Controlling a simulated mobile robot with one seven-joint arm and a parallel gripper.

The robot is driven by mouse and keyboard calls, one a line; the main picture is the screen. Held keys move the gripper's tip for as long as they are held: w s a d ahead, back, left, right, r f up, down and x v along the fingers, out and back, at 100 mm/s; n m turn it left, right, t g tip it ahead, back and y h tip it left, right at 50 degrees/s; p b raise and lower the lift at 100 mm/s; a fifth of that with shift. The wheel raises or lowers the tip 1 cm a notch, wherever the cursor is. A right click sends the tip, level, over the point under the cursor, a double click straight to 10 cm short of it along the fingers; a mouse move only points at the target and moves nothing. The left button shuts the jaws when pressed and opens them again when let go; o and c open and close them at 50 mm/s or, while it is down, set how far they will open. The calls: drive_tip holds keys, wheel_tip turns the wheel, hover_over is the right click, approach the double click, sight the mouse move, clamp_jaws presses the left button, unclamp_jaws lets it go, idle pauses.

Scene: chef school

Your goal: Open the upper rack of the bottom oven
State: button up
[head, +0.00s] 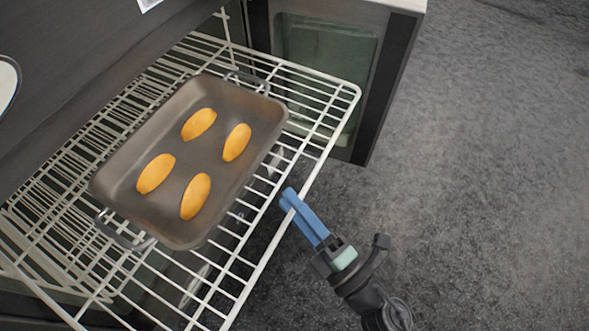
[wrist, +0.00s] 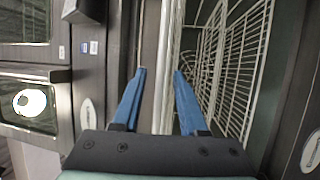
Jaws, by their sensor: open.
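A white wire rack (head: 333,139) is slid well out of the dark oven front in the head view. It carries a grey roasting pan (head: 133,211) with several yellow-orange oval pieces in it. My gripper (head: 288,197) has blue fingers and overlaps the rack's front rail near its middle. In the wrist view the gripper (wrist: 160,74) is open. A pale rail (wrist: 170,45) runs between the finger directions, with rack wires (wrist: 235,65) at right. I cannot tell whether the fingers touch the rail.
More wires show under the rack at left, possibly a lower rack. A dark-edged cabinet with a glass panel (head: 328,48) stands behind the rack's far end. The grey floor (head: 480,180) at right is clear. Another oven front (wrist: 30,100) is at left in the wrist view.

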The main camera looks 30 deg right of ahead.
drive_tip(key=v, duration=1.3)
drive_tip(key=shift+w+f, duration=0.1)
